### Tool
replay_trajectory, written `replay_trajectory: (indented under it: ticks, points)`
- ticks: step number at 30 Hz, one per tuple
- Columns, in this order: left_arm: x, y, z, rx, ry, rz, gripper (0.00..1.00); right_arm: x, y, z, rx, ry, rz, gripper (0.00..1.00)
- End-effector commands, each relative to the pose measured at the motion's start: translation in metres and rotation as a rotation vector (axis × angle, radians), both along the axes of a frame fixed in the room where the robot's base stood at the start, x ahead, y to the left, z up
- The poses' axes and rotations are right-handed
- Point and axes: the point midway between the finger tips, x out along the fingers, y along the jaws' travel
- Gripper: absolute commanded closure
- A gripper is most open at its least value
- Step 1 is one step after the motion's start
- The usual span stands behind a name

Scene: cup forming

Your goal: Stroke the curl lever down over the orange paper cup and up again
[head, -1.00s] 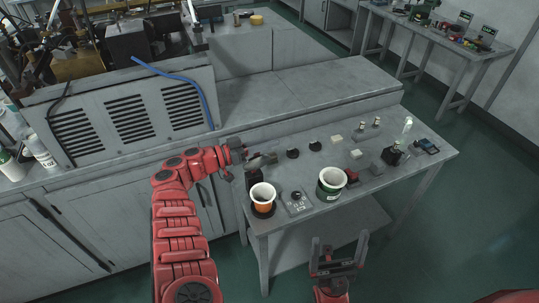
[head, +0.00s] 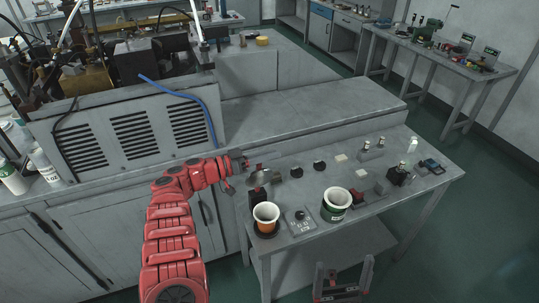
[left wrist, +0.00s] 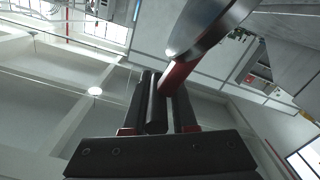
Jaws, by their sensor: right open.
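The orange paper cup (head: 266,217) stands upright in a dark ring at the table's front left corner. My left gripper (head: 246,164) is at the lever's red handle, behind the cup. In the left wrist view, the red handle (left wrist: 176,76) runs between the two fingers up to the grey head (left wrist: 215,22), and the fingers appear shut on it. My right gripper (head: 343,278) is open and empty at the bottom, in front of the table.
Black knobs, pale blocks and small bottles are spread over the grey table (head: 420,205). A vented machine (head: 125,125) stands at the left.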

Motion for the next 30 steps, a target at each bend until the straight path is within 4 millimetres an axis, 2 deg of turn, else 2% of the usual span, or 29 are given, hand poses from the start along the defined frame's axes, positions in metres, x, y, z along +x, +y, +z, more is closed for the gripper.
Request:
replay_trajectory:
  ticks: [1, 2, 11, 16, 19, 30]
  points:
    - [-0.001, 0.002, -0.007, 0.008, 0.011, 0.003, 0.53, 0.0, 0.0, -0.001, 0.0, 0.0, 0.0, 0.0]
    - [-0.001, 0.002, -0.007, 0.008, 0.01, 0.003, 0.5, 0.0, 0.0, -0.001, 0.0, 0.0, 0.0, 0.0]
    - [0.0, 0.002, -0.003, 0.003, 0.004, 0.001, 0.5, 0.0, 0.0, -0.001, 0.0, 0.0, 0.0, 0.0]
    - [-0.005, 0.016, -0.004, 0.003, 0.003, 0.001, 0.5, 0.0, 0.0, -0.004, 0.0, 0.0, 0.0, 0.0]
    - [-0.011, 0.037, -0.005, 0.003, 0.003, 0.005, 0.5, 0.0, 0.0, -0.009, 0.0, 0.0, 0.0, 0.0]
    - [-0.039, 0.131, -0.008, 0.005, 0.005, 0.007, 0.5, 0.0, 0.0, -0.034, 0.0, 0.0, 0.0, 0.0]
